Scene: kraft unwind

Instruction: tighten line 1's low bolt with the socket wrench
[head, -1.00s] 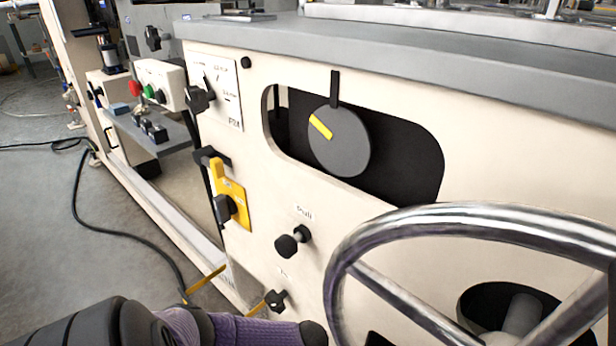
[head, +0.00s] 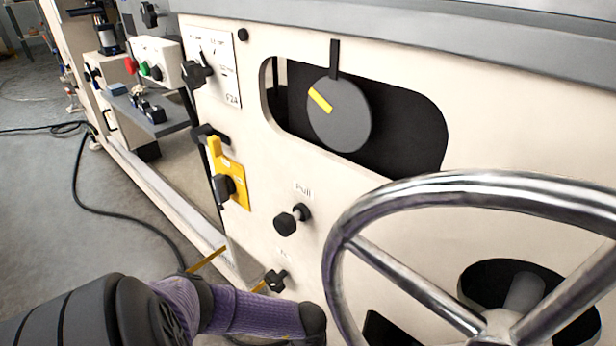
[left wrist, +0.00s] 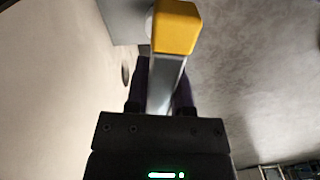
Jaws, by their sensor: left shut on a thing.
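In the left wrist view my left gripper (left wrist: 163,80) is shut on the socket wrench (left wrist: 166,88). The wrench has a silver shaft running out between the dark purple fingers and a yellow block-shaped end (left wrist: 176,28) pointing away from me. A pale round piece (left wrist: 149,22) shows partly behind that end; I cannot tell if it is the bolt. I cannot make out line 1's low bolt in either view. My right gripper is not in view.
A chrome handwheel (head: 450,183) stands out at the right of the cream machine panel. Black knobs (head: 285,224), a lower knob (head: 275,281) and a yellow switch plate (head: 236,188) stick out above my arm. A black cable (head: 110,219) lies on the floor.

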